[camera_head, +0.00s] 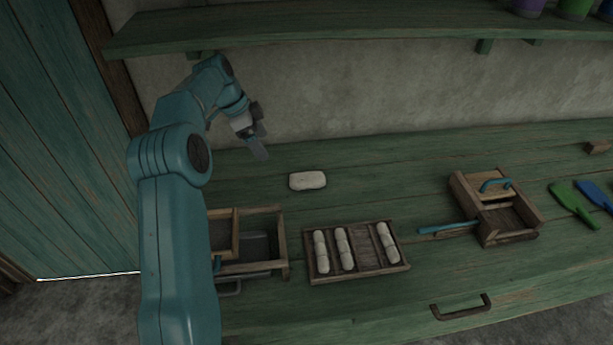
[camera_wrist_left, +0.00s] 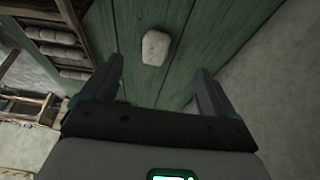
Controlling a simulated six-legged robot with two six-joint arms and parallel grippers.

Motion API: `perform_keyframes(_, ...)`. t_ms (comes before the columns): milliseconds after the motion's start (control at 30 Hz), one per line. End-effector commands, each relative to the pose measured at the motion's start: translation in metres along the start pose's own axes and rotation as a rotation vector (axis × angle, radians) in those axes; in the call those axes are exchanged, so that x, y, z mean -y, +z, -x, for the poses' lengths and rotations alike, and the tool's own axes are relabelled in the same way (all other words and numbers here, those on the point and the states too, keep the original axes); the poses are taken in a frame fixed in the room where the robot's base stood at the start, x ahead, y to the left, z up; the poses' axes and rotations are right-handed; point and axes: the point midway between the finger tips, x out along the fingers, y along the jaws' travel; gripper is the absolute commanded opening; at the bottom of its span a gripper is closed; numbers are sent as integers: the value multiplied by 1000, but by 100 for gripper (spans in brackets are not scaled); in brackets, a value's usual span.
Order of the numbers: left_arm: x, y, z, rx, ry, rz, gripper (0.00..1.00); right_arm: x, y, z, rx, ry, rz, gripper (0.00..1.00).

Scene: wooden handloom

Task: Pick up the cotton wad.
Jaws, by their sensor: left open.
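The cotton wad (camera_head: 307,180) is a small off-white rounded block lying on the green wooden bench top. It also shows in the left wrist view (camera_wrist_left: 156,47), beyond my fingertips and between their lines. My left gripper (camera_head: 259,146) is open and empty, above the bench, up and to the left of the wad in the head view. In the left wrist view its two fingers (camera_wrist_left: 158,78) stand wide apart, with nothing between them. The wad is apart from both fingers. My right gripper is in neither view.
A wooden tray (camera_head: 365,263) with rows of pale rolls stands in front of the wad. A wooden open box (camera_head: 281,243) is left of it. A wooden device with blue handles (camera_head: 466,199) stands right. A shelf (camera_head: 354,30) overhangs the back wall. Bench around the wad is clear.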

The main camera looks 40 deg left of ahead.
Motion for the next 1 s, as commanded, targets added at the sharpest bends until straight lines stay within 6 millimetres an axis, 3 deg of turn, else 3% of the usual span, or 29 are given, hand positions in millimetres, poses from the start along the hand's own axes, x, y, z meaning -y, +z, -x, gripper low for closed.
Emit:
perform_keyframes(167,-4,0,-7,0,1,0,88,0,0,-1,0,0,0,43)
perform_keyframes(500,-7,0,-83,0,4,0,88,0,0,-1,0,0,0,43)
perform_keyframes(867,-5,-2,-122,0,3,0,88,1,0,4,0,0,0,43)
perform_keyframes(1000,-5,-2,-145,0,3,1,88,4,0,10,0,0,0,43)
